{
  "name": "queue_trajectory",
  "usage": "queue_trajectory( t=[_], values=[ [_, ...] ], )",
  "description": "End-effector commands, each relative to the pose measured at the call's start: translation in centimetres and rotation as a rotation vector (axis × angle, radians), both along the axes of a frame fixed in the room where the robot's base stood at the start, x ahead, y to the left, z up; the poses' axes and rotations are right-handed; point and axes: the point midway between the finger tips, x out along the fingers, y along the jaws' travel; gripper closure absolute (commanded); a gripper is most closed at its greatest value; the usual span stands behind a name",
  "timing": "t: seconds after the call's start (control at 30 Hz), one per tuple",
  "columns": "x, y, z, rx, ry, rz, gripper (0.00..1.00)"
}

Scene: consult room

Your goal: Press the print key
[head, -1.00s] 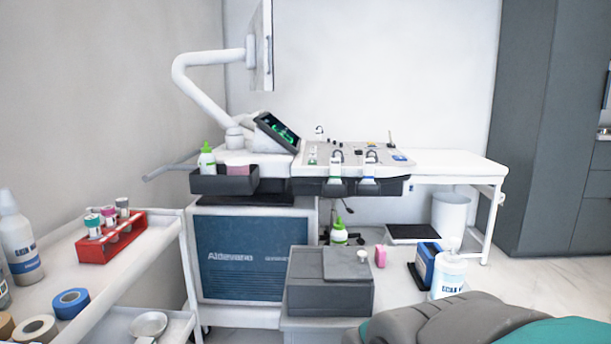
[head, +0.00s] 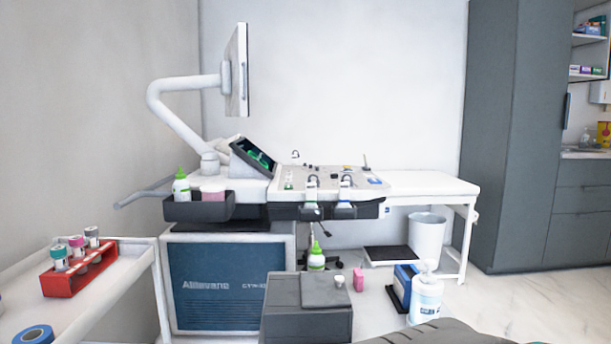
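An ultrasound machine (head: 225,283) stands ahead, left of the middle, in the head view. Its control panel (head: 325,176) faces up and carries several small keys and knobs; they are too small to tell which is the print key. A tilted touch screen (head: 254,156) with a green and dark picture sits at the panel's left end. A monitor (head: 237,70) on a white curved arm is above it, seen nearly edge-on. Two probes (head: 312,195) hang in holders at the panel's front edge. My gripper is not in view.
A white cart (head: 115,290) with a red tube rack (head: 78,270) and blue tape (head: 34,337) is at the near left. Open floor (head: 530,300) lies to the right.

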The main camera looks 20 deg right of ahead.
Motion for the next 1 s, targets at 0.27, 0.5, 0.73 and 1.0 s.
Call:
queue_trajectory(
  t=[0.27,0.5,0.73,1.0],
  values=[
    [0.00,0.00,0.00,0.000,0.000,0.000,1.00],
    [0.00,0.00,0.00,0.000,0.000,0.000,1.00],
    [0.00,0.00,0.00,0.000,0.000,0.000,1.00],
    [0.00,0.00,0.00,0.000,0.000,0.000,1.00]
  ],
)
